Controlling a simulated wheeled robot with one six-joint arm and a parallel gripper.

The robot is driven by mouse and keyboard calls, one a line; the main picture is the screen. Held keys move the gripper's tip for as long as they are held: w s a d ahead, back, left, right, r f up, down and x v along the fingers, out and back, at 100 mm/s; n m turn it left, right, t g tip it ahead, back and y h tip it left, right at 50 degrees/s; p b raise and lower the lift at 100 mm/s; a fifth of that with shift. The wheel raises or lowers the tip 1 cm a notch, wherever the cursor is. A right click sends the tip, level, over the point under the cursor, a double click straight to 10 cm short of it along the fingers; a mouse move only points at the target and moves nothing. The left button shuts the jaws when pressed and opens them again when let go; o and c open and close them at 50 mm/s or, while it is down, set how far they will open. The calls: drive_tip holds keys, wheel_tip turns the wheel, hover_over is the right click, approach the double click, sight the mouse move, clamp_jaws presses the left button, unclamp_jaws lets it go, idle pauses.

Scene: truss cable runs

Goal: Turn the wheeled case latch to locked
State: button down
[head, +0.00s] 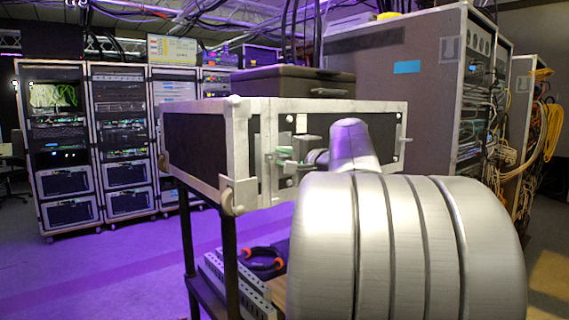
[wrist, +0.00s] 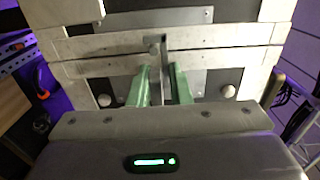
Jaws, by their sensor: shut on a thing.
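The black case (head: 205,143) with metal edges stands on a dark-legged stand in the head view, and its metal-edged front also fills the top of the wrist view (wrist: 215,60). The case latch (wrist: 158,62) is a narrow grey upright lever on a metal plate, in the middle of the wrist view. My gripper (wrist: 160,80) has its two green fingers on either side of the lever, shut on it. In the head view my gripper (head: 284,155) reaches the case front, and my arm hides much of the latch.
Equipment racks (head: 122,130) stand at the back left. A large grey rack case (head: 390,85) stands behind on the right, with yellow cables (head: 550,120) beyond it. Perforated rails (head: 240,285) and an orange-and-black item (head: 263,261) lie on the stand's lower shelf. The floor at left is clear.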

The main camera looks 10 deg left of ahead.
drive_tip(key=shift+f, duration=0.6)
drive_tip(key=c, duration=1.5)
unclamp_jaws()
drive_tip(key=shift+r, duration=0.15)
drive_tip(key=shift+r, duration=0.15)
drive_tip(key=v, duration=1.3)
drive_tip(key=shift+s+d, duration=0.2)
drive_tip(key=shift+d, duration=0.1)
drive_tip(key=shift+w+a, duration=0.1)
drive_tip(key=shift+a, duration=0.05)
drive_tip(key=x, duration=1.3)
drive_tip(key=shift+w+a, duration=0.15)
drive_tip(key=shift+a, duration=0.05)
drive_tip(key=shift+r, duration=0.1)
